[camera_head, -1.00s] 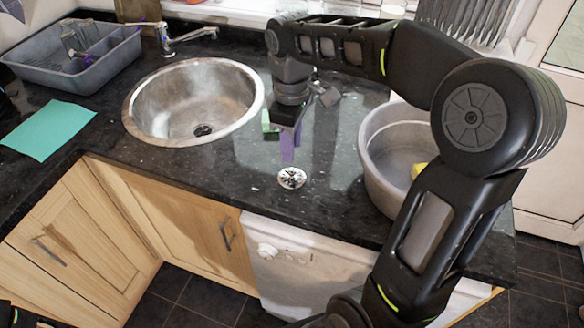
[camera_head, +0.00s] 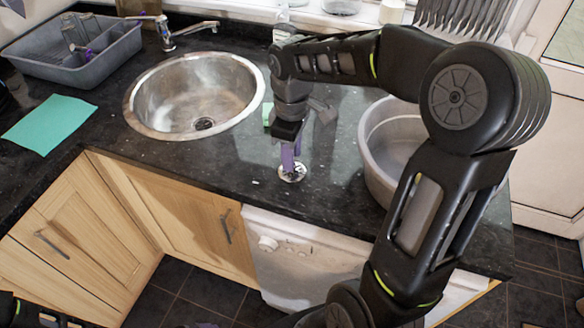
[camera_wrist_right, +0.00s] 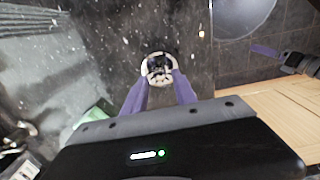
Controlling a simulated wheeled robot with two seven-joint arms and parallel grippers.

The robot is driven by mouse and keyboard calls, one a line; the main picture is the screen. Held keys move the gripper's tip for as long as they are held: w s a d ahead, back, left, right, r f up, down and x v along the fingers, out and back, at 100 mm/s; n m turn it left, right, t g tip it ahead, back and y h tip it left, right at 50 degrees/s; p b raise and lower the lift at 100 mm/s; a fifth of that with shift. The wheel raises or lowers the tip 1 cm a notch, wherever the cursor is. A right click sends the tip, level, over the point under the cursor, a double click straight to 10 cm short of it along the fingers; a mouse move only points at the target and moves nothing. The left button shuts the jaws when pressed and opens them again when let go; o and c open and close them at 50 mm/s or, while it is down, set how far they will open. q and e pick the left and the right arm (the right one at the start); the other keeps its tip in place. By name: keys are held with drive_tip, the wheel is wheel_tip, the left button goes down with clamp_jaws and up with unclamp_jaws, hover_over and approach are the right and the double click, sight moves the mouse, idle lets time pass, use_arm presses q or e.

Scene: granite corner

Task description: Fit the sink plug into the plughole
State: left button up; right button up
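The sink plug (camera_head: 292,173), round and pale metallic with dark markings, lies on the dark granite worktop right of the sink. It also shows in the right wrist view (camera_wrist_right: 158,68). The plughole (camera_head: 204,123) is at the bottom of the round steel sink (camera_head: 165,128). My right gripper (camera_head: 290,165) points down at the plug. Its purple fingers (camera_wrist_right: 161,80) stand apart, with the tips at either side of the plug's near edge; a firm hold does not show. My left gripper (camera_wrist_right: 278,56) appears beyond the cupboard front in the wrist view; its opening is unclear.
A grey washing-up bowl (camera_head: 373,160) stands right of the plug, near my right arm. The tap (camera_head: 165,40) reaches over the sink's back rim. A grey rack (camera_head: 75,75) and green cloth (camera_head: 48,126) lie at left. Worktop between sink and plug is clear.

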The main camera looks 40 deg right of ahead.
sight(299, 173)
drive_tip(key=shift+f, duration=1.4)
clamp_jaws()
